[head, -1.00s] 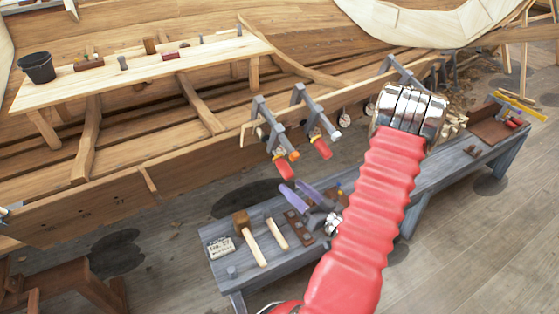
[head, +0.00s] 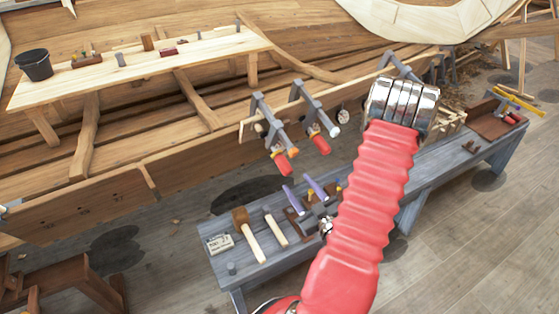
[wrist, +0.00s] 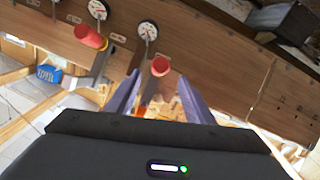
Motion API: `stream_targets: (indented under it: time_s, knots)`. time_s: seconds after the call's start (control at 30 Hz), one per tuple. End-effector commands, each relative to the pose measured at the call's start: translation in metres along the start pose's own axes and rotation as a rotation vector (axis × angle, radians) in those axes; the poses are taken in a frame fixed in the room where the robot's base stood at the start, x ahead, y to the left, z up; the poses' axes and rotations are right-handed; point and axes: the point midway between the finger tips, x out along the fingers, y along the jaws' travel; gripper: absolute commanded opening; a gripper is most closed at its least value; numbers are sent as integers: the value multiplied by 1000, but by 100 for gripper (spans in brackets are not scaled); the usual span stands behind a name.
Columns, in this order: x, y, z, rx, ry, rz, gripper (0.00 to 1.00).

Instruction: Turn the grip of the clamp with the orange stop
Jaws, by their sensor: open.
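The clamp with the orange stop (head: 293,153) hangs on the hull's wooden rail, the left one of two close clamps in the head view. Its red grip (head: 285,168) points down. In the wrist view that grip (wrist: 160,66) shows end-on beyond and between my fingertips, with orange (wrist: 139,112) seen behind. My gripper (head: 303,188) has two purple fingers, open and empty, below the grip in the head view; the fingers also show in the wrist view (wrist: 158,82). I see no contact with the grip.
A second clamp with a red grip (head: 321,146) hangs close to the right. Dials (wrist: 147,31) sit on the plank near the grips. Below stands a grey bench (head: 270,265) with mallets (head: 247,235). A third clamp (head: 400,66) is partly behind my arm.

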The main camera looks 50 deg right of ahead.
Motion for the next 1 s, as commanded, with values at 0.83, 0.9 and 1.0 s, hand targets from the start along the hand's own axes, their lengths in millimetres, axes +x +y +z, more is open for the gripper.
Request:
stream_targets:
  time_s: [0.83, 0.9, 1.0]
  knots:
    - [86, -2, -1, 0, 3, -4, 48]
    - [97, -1, 0, 0, 2, -3, 48]
    - [112, -1, -1, 0, 3, -2, 48]
